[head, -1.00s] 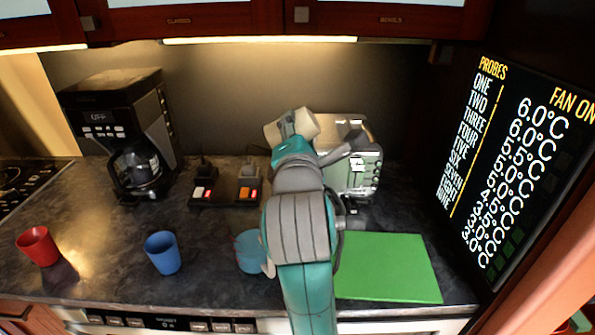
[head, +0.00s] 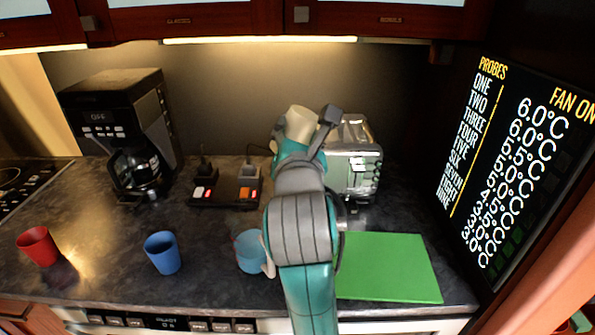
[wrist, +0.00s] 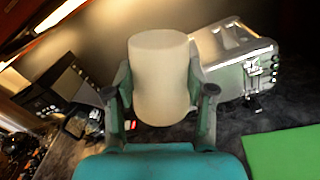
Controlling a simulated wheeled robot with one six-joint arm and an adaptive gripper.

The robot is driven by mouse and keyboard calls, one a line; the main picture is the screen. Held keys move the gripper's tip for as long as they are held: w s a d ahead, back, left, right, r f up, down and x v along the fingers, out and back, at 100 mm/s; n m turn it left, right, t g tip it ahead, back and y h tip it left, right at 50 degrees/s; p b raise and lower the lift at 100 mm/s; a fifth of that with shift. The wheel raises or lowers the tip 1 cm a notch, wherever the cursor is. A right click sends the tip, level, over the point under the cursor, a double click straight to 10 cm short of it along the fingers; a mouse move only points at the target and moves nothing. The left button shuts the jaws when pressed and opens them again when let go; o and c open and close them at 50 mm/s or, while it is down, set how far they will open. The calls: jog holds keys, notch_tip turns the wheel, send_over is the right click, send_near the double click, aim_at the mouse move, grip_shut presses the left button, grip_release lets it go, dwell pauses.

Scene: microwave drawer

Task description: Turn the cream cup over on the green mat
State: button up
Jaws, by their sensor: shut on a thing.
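The cream cup (wrist: 160,85) is between the two fingers of my gripper (wrist: 162,92) in the wrist view, and the fingers are shut on its sides. In the head view, the cream cup (head: 301,122) shows above my gripper (head: 300,143), in the air in front of the back wall, a little left of the toaster. It is slightly tilted. I cannot tell which end is its mouth. The green mat (head: 388,268) lies flat and bare on the counter, right of my arm. It also shows at the lower right of the wrist view (wrist: 285,155).
A red cup (head: 38,247), a blue cup (head: 162,254) and a light blue cup (head: 249,254) stand along the front; my arm partly hides the light blue one. A silver toaster (head: 360,165) stands behind the mat. A coffee maker (head: 120,125) and a switch block (head: 225,190) are further left.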

dwell(0.3)
jog(key=m, duration=0.6)
jog(key=shift+m, duration=0.5)
jog(key=m, duration=0.4)
jog(key=shift+m, duration=0.6)
jog(key=m, duration=0.2)
jog(key=shift+m, duration=2)
